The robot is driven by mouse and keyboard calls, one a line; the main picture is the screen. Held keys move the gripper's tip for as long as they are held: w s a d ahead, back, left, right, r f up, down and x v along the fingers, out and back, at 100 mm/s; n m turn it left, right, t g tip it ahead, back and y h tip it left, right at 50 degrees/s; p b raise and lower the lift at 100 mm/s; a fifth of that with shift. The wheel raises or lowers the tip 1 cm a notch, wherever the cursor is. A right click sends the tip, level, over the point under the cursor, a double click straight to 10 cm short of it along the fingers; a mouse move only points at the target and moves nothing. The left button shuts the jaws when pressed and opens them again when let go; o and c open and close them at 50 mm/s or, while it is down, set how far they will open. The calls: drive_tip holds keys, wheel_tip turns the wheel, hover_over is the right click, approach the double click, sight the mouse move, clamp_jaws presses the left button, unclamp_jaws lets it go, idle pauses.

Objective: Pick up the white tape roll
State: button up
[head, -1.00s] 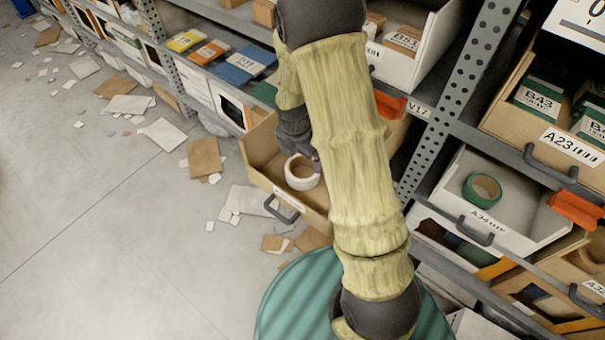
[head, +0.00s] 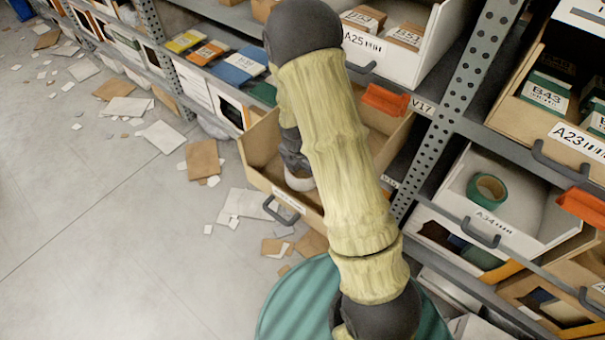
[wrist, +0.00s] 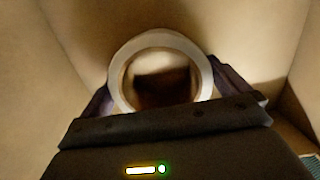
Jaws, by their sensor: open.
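The white tape roll (wrist: 160,41) stands out as a pale ring in the wrist view, inside a tan bin. In the head view the roll (head: 300,183) is mostly hidden behind my arm and gripper, with only its lower edge showing. The tan bin (head: 262,183) is pulled out from the lower shelf, with a label and dark handle on its front. My gripper (wrist: 161,82) is open, with one dark finger on each side of the roll. I cannot tell whether the fingers touch it. In the head view my gripper (head: 294,155) is down inside the bin.
A green tape roll (head: 486,189) lies in a white bin (head: 520,236) to the right. An orange divider (head: 384,101) sits just right of my arm. A perforated rack post (head: 452,110) rises beside it. Scattered cardboard (head: 203,158) lies on the floor at left.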

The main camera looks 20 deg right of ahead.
idle(0.5)
drive_tip(key=c, duration=0.7)
drive_tip(key=shift+c, duration=0.2)
drive_tip(key=shift+r, duration=0.25)
wheel_tip(320, 180, up, 10)
drive_tip(key=p, duration=0.3)
drive_tip(key=shift+f, duration=0.2)
